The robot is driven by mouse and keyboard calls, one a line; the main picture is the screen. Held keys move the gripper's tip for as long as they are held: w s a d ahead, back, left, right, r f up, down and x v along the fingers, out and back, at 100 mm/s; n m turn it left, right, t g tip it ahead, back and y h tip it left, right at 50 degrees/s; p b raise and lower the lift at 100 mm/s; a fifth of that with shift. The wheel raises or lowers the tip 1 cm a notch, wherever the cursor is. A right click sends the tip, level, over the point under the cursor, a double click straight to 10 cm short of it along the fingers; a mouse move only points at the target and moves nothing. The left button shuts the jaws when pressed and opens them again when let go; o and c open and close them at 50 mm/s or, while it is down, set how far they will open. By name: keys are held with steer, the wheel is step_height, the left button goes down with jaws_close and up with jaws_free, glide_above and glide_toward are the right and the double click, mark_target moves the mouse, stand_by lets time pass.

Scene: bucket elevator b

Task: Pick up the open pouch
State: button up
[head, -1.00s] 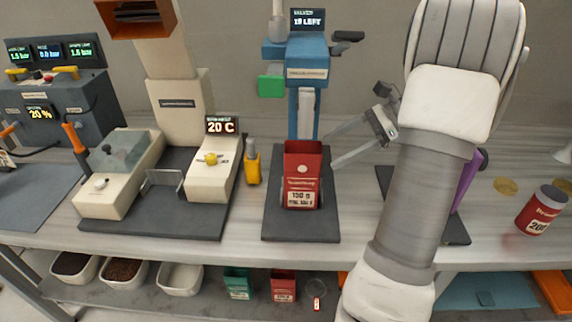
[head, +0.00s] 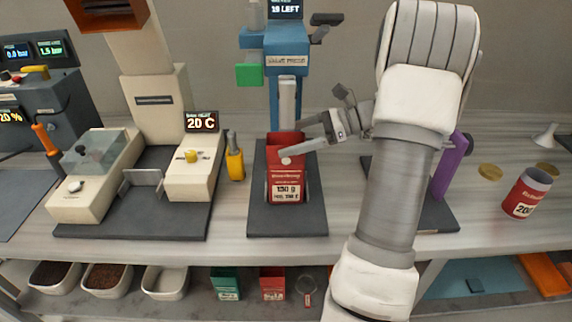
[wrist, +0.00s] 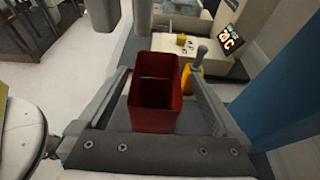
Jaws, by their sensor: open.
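The open pouch (head: 286,180) is red with a white label reading 150 g. It stands upright on the dark base plate (head: 262,222) of the blue valve press, with its open top facing up. My gripper (head: 297,142) is open at the pouch's upper part, reaching in from the right. In the wrist view the empty-looking pouch mouth (wrist: 156,92) lies between my two spread fingers. I cannot tell whether either finger touches it.
The blue valve press (head: 287,65) rises behind the pouch. A purple pouch-like panel (head: 450,168) and a red can (head: 526,192) are to the right.

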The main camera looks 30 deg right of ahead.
steer(key=x, duration=0.4)
steer(key=shift+s+a+b, duration=0.1)
steer(key=shift+a+b, duration=0.15)
steer(key=shift+b, duration=0.1)
steer(key=c, duration=1)
